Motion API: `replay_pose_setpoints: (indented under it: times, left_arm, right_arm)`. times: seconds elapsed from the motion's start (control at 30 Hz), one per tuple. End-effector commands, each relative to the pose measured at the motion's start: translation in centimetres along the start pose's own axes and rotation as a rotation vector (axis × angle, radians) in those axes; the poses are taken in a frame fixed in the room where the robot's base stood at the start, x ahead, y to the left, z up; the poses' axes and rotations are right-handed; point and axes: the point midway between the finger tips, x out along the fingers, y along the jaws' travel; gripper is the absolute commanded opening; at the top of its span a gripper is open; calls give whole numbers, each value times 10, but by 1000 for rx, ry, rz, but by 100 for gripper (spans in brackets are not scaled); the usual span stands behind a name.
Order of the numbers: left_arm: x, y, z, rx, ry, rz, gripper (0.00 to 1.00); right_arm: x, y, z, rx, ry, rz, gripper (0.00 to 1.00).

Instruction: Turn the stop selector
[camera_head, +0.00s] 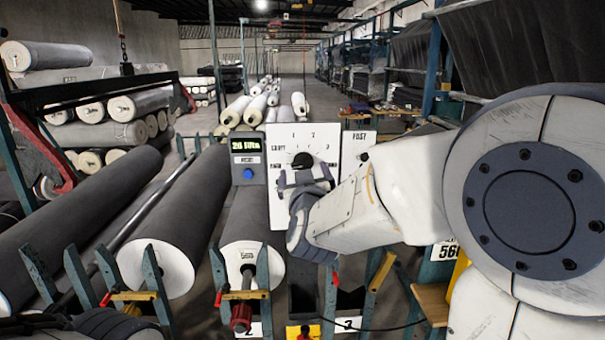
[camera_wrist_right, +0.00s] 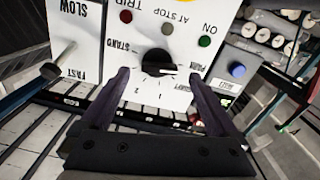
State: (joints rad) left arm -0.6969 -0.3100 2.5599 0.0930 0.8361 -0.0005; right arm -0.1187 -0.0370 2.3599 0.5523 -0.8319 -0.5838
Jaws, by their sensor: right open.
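The stop selector is a black round knob (camera_head: 303,160) on a white panel (camera_head: 283,205) in the head view. In the right wrist view, the knob (camera_wrist_right: 157,62) has a pale pointer mark toward its right side, near the PARK lettering. STAND, numbers and other words are printed around it. My right gripper (camera_head: 305,177) is in front of the panel, just below the knob in the head view. In the right wrist view, its open fingers (camera_wrist_right: 158,74) lie on either side of the knob, with nothing between them gripped. Contact cannot be told.
A grey box with a green display and blue button (camera_head: 248,173) stands left of the panel. Red and green lamps and a SLOW/FAST lever (camera_wrist_right: 60,62) are nearby. Large grey rolls (camera_head: 190,205) on racks fill the left and front.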

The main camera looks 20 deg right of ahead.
Motion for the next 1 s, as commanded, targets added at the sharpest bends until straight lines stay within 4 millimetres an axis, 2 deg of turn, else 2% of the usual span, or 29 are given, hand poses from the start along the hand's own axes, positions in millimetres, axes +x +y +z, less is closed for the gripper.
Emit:
replay_pose_setpoints:
  times: [0.03, 0.2, 0.4, 0.87, 0.97, 1.0]
  left_arm:
    - [7, 0, 0, -1, 0, 0, 50]
    - [15, -1, 1, -2, 0, 0, 50]
    - [17, -1, 1, -3, 0, 0, 50]
    - [17, -1, 1, -3, 0, 0, 50]
    - [17, -1, 1, -3, 0, 0, 50]
    - [17, -1, 1, -3, 0, 0, 50]
  right_arm:
    - [-12, -2, 2, 3, 5, -3, 95]
    - [-44, -1, 1, 2, 4, -3, 95]
    - [-67, -1, 1, 1, 1, -2, 95]
    - [-71, -3, 4, 0, -11, -12, 95]
    - [-68, -17, 24, 3, -76, -82, 95]
    - [-67, -27, 39, 7, -126, -129, 95]
